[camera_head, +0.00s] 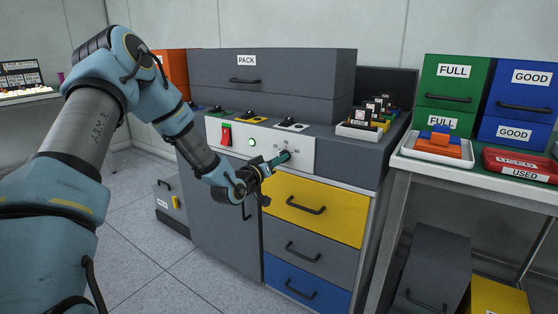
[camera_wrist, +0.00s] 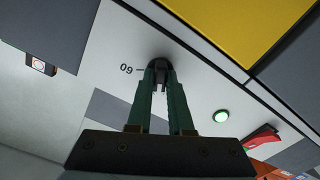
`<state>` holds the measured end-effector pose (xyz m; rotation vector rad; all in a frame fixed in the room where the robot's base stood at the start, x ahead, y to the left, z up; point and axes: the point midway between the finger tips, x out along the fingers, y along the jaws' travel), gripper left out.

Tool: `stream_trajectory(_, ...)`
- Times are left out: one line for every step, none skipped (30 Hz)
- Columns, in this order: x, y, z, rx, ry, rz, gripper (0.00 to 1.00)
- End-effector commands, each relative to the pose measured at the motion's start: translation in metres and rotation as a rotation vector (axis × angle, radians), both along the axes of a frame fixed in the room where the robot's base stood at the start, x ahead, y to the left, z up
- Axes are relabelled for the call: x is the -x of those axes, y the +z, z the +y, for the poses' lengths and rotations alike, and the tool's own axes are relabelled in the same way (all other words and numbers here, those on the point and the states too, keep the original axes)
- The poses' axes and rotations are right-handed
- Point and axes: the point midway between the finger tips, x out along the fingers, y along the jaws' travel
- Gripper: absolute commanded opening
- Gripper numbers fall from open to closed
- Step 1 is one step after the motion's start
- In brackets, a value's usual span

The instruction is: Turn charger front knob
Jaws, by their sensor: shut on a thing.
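The charger's front knob (camera_wrist: 159,68) is a dark round knob on the white front panel (camera_head: 222,147), beside a printed "60" mark in the wrist view. My gripper (camera_wrist: 159,78) reaches straight at the panel, and its two green fingers are shut on the knob. In the head view my gripper (camera_head: 284,157) meets the right part of the panel, and the fingertips cover most of the knob. The knob's pointer and exact setting are hard to make out. A lit green button (camera_head: 252,142) and a red switch (camera_head: 226,136) sit to the left on the same panel.
Yellow drawer (camera_head: 315,208), grey drawer (camera_head: 308,254) and blue drawer (camera_head: 300,287) lie below the panel, with protruding handles. A grey PACK box (camera_head: 300,70) stands on the cabinet. The right table carries a white tray (camera_head: 408,150) and green and blue boxes. Floor at left is open.

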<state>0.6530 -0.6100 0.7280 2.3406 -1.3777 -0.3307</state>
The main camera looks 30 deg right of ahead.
Motion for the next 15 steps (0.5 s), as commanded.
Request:
stream_trajectory(-0.0003,-0.0012,0.0012,0.02,0.002,0.042,0.0)
stream_trajectory(0.0,-0.0011,0.0009,0.035,0.001,0.068,0.0)
stream_trajectory(-0.0001,-0.0009,0.001,0.053,0.001,0.1,0.0)
stream_trajectory(-0.0003,-0.001,0.0012,0.065,0.002,0.124,0.0)
stream_trajectory(-0.0004,-0.001,0.0012,0.078,0.002,0.148,0.0)
stream_trajectory(-0.0001,-0.0009,0.001,0.096,0.002,0.18,0.0)
stream_trajectory(0.0001,-0.001,0.0007,0.11,0.001,0.203,0.0)
stream_trajectory(0.0001,-0.0011,0.0009,0.122,0.001,0.225,0.0)
stream_trajectory(-0.0001,-0.001,0.0011,0.138,0.001,0.254,0.0)
stream_trajectory(-0.0001,-0.0007,0.001,0.15,0.001,0.276,0.0)
stream_trajectory(0.0,-0.0005,0.0009,0.162,0.001,0.295,0.0)
stream_trajectory(0.0,-0.0006,0.0008,0.175,0.001,0.321,0.0)
stream_trajectory(0.0002,-0.0008,0.0007,0.186,0.001,0.34,0.0)
stream_trajectory(0.0003,-0.0009,0.0007,0.195,0.001,0.357,0.0)
stream_trajectory(0.0003,-0.001,0.0006,0.207,0.0,0.38,0.0)
